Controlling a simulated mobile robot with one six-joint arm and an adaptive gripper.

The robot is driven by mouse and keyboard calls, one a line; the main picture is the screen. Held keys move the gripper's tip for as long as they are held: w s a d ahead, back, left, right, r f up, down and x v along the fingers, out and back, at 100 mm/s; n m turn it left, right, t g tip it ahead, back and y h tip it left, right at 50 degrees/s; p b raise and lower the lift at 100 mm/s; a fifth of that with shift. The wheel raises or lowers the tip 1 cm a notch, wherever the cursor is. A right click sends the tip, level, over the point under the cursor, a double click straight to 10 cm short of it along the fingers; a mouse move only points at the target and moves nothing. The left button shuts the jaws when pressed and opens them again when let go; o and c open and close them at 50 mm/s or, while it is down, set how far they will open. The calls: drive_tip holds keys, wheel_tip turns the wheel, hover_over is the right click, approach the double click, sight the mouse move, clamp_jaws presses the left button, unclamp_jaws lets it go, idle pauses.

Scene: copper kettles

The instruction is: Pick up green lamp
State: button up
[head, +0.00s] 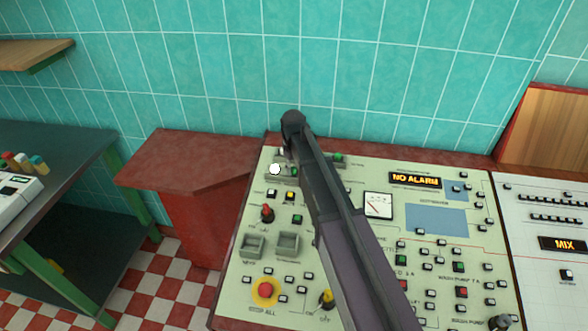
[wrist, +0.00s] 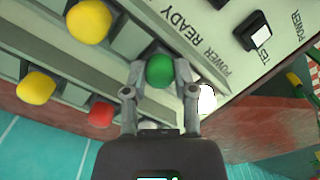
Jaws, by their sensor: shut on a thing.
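The green lamp (wrist: 159,71) is a round green knob on the console panel, seen in the wrist view beside the words "POWER READY". My gripper (wrist: 160,75) has one finger on each side of it and is shut on it. The lamp appears still at the panel surface; I cannot tell whether it has lifted. In the head view my arm crosses the panel and hides the gripper's fingertips and the held lamp.
In the wrist view a white lamp (wrist: 206,98) sits right beside the right finger. Yellow lamps (wrist: 89,21) and a red lamp (wrist: 101,114) are to the left. The console (head: 350,185) stands against a teal tiled wall (head: 210,75). A red cabinet (head: 200,215) is left of it.

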sight(294, 168)
drive_tip(key=shift+r+p, duration=1.45)
drive_tip(key=shift+r, duration=0.15)
drive_tip(key=shift+s+d+r+p, duration=0.1)
drive_tip(key=shift+s+r+p, duration=0.15)
drive_tip(key=shift+r+p, duration=0.05)
drive_tip(key=s+d, duration=0.3)
drive_tip(key=s, duration=0.4)
drive_tip(key=s+d+r+p, duration=0.1)
drive_tip(key=s+d, duration=0.2)
drive_tip(key=s, duration=0.4)
drive_tip(key=shift+s, duration=0.2)
